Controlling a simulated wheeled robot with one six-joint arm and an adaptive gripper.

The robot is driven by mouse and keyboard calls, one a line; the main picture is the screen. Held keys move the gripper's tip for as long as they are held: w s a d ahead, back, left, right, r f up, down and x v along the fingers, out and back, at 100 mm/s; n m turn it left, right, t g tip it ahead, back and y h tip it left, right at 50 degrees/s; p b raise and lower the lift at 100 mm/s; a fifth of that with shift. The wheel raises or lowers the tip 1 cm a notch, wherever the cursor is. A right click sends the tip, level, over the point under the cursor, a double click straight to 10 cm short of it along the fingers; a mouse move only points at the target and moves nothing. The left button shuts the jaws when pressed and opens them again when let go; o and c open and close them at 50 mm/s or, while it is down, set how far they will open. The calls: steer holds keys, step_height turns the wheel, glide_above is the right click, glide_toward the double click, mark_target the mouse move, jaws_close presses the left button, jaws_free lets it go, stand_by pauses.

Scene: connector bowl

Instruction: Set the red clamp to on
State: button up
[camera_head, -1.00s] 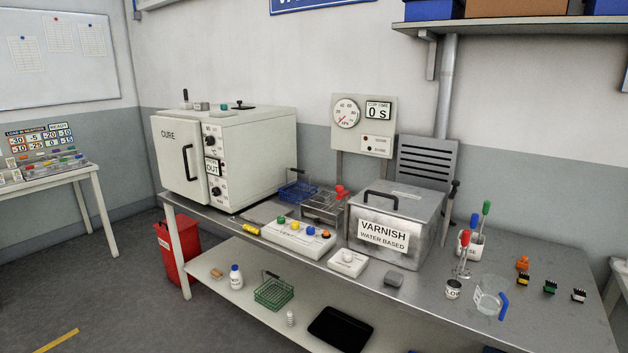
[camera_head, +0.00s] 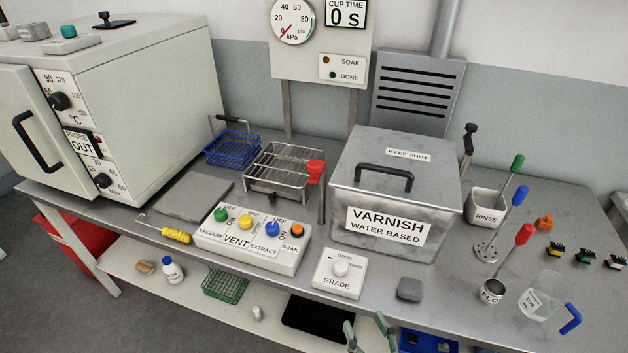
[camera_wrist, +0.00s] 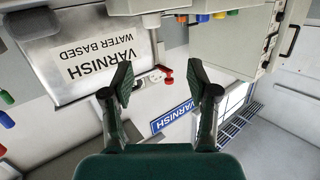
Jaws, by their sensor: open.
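The red clamp (camera_head: 316,170) is a red knob on the front right corner of a wire rack fixture (camera_head: 282,178), just left of the varnish tank. In the wrist view, which is upside down, a red knob (camera_wrist: 167,78) that looks like this clamp shows between my fingers, well beyond them. I cannot read an on or off mark on it. My gripper (camera_wrist: 160,85) is open and empty. Its dark green fingertips (camera_head: 367,332) show at the bottom of the head view, in front of the bench and apart from the clamp.
The varnish tank (camera_head: 398,190) stands right of the clamp. A blue wire basket (camera_head: 232,148) stands left, beside the cure oven (camera_head: 150,110).

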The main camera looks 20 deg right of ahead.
steer(key=w+r+y, duration=0.1)
steer(key=w+r, duration=0.7)
steer(key=w, duration=0.4)
steer(key=n+t+y, duration=0.1)
steer(key=n+y, duration=0.1)
steer(key=n, duration=0.1)
glide_toward(317, 170)
steer(key=w, duration=0.4)
steer(key=w+a, duration=0.1)
steer(key=w, duration=0.6)
steer(key=shift+w+a+f, duration=0.1)
steer(key=shift+w+a, duration=0.2)
steer(key=shift+a, duration=0.1)
jaws_close()
